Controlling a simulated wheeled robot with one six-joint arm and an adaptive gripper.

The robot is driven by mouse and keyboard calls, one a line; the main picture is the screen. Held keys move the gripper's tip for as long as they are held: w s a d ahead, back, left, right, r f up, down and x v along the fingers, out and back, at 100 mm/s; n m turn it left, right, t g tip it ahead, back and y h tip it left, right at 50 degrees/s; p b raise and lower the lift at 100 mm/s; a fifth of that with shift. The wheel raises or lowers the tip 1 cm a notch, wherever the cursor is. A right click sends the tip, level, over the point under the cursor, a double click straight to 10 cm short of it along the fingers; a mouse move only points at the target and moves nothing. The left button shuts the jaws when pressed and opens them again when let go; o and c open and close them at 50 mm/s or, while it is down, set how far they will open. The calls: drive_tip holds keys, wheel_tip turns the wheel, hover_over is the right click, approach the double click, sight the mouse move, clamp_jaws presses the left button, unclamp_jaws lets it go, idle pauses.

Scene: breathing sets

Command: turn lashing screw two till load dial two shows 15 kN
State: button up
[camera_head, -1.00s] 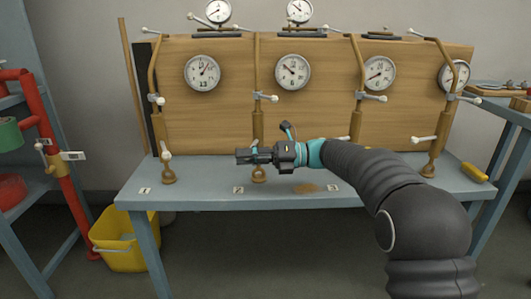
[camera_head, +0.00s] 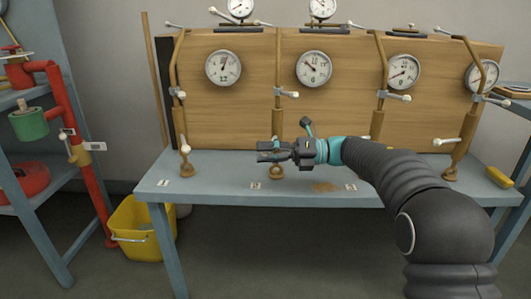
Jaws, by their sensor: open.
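Lashing screw two (camera_head: 277,118) is a brass upright on the bench, above the tag that seems to read 2 (camera_head: 256,185). It has a white-tipped cross handle (camera_head: 287,94) partway up and a round brass foot (camera_head: 276,171). Load dial two (camera_head: 313,69) is the white gauge on the board to its upper right. Its needle points to the upper left; the figures are too small to read. My gripper (camera_head: 264,151) is open, pointing left, in front of the screw's lower part, hiding some of it. I cannot tell whether it touches the screw.
Similar screws stand left (camera_head: 180,95) and right (camera_head: 380,100), with white-tipped handles sticking out. A wooden board (camera_head: 340,115) rises behind. A red pipe stand (camera_head: 75,150) and a yellow bucket (camera_head: 140,235) are at left. The bench front (camera_head: 215,188) is mostly clear.

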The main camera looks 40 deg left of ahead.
drive_tip(key=v, duration=1.2)
drive_tip(key=shift+w, duration=0.1)
